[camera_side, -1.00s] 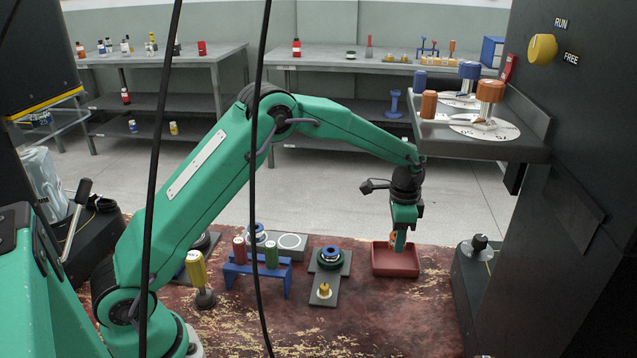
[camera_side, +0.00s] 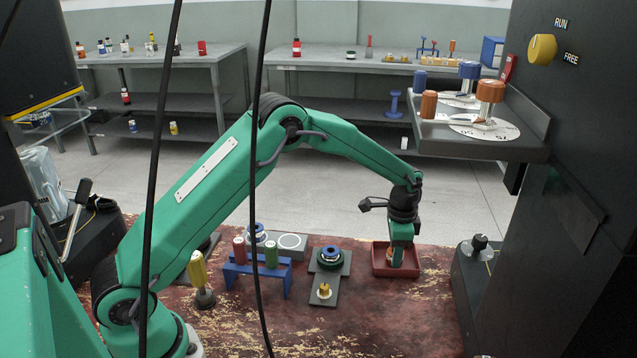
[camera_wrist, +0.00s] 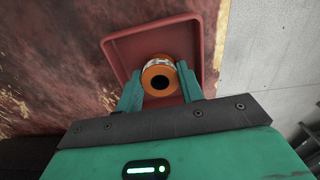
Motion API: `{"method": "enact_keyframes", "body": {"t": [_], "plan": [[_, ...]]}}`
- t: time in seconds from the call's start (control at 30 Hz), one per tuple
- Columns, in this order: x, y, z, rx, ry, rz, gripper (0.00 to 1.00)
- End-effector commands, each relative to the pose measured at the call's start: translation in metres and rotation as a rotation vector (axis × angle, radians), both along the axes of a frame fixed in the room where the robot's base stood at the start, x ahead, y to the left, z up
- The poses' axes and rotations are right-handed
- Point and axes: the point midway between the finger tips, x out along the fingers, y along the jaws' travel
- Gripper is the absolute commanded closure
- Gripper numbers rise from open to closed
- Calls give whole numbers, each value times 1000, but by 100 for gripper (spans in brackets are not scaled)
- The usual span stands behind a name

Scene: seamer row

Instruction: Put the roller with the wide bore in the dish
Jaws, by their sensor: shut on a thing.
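The dish is a square red tray; its rim shows in the side view (camera_side: 377,262) and in the wrist view (camera_wrist: 119,45). My gripper (camera_wrist: 160,90) is shut on an orange roller (camera_wrist: 149,75) with a dark bore and a pale metallic band. The roller is between the two green fingers, inside the outline of the dish. In the side view my gripper (camera_side: 397,262) reaches down into the dish, and its fingers hide most of the roller. I cannot tell whether the roller touches the dish floor.
Left of the dish stand a grey plate with a dark green ring (camera_side: 329,257), a blue rack (camera_side: 258,272) with red and green handled tools, and a yellow-handled tool (camera_side: 197,270). A dark block with a knob (camera_side: 479,245) stands at the right. The worn red bench front is clear.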

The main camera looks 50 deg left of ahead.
Motion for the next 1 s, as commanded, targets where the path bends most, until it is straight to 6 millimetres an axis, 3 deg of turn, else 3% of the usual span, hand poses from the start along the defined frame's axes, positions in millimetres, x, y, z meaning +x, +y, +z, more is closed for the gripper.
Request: {"method": "enact_keyframes", "body": {"t": [0.17, 0.2, 0.3, 0.73, 1.0], "plan": [[0, 0, -3, 0, -1, 0, 93], [0, 0, -3, 0, 0, 0, 57], [0, 0, -3, 0, 0, 0, 41], [0, 0, 2, 0, -1, 0, 41], [1, 0, 28, 0, -4, 0, 41]]}}
